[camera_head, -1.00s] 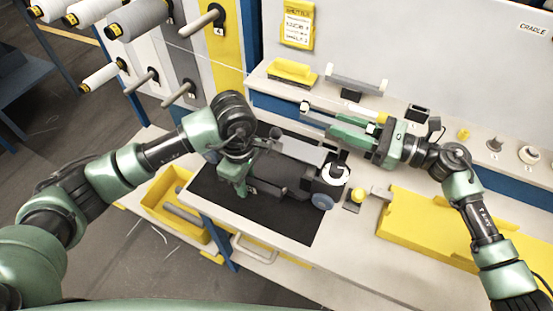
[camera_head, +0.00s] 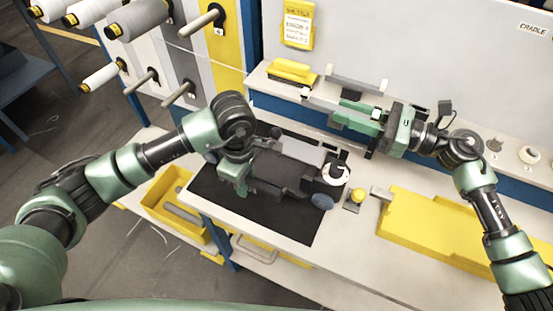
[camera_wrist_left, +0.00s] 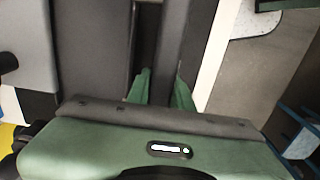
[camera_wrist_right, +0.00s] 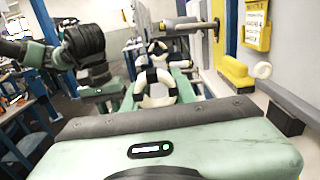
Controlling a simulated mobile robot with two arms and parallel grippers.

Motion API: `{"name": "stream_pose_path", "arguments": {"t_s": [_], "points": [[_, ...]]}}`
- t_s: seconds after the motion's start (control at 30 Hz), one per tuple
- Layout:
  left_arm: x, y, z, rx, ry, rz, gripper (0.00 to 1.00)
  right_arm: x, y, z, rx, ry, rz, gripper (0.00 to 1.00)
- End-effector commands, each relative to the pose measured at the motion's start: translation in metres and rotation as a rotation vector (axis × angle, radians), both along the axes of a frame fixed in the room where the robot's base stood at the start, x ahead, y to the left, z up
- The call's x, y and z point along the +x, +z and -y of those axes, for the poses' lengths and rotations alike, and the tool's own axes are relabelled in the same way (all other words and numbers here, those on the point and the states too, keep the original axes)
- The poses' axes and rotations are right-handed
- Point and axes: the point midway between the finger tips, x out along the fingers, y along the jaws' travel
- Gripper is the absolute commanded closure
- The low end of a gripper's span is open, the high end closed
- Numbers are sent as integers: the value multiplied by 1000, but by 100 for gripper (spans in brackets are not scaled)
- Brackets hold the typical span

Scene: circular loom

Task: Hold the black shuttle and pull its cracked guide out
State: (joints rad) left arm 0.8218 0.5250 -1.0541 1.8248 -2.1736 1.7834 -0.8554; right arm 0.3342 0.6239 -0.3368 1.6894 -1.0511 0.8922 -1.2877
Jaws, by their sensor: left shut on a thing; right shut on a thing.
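The black shuttle (camera_head: 284,172) lies on a dark mat, with a white round part and a blue-grey wheel at its right end. My left gripper (camera_head: 236,180) is shut on its left part; the left wrist view shows its fingers (camera_wrist_left: 163,90) on the dark shuttle body (camera_wrist_left: 172,50). My right gripper (camera_head: 335,106) is raised behind the shuttle, apart from it, near the back shelf.
A yellow tray (camera_head: 440,225) lies at the right, and a yellow bin (camera_head: 165,200) at the left. A small yellow-topped part (camera_head: 357,196) stands right of the shuttle.

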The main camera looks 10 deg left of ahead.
Motion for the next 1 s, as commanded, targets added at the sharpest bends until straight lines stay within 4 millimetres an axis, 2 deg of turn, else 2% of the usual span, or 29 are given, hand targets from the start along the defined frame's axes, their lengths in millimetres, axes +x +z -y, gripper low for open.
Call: {"name": "stream_pose_path", "arguments": {"t_s": [0.1, 0.13, 0.2, 0.23, 0.53, 0.67, 1.0], "points": [[0, -1, 0, 1, 1, 0, 100, 0, 0, 0, 1, 0, 0, 100], [0, -1, 0, 1, 1, 0, 76, 0, 0, 0, 1, 0, 0, 100], [0, -1, 0, 1, 1, -1, 56, 0, 0, 0, 1, 0, 0, 100], [0, 0, 0, 1, 1, 0, 53, 0, 0, 0, 1, 0, 0, 100], [0, 0, 0, 0, 0, 0, 53, 0, 0, 0, 1, 0, 0, 100], [1, 10, 0, -1, 1, 3, 53, 0, 0, 0, 1, 0, 0, 100], [2, 78, 0, 0, 1, 4, 53, 0, 0, 0, 1, 0, 0, 100]]}}
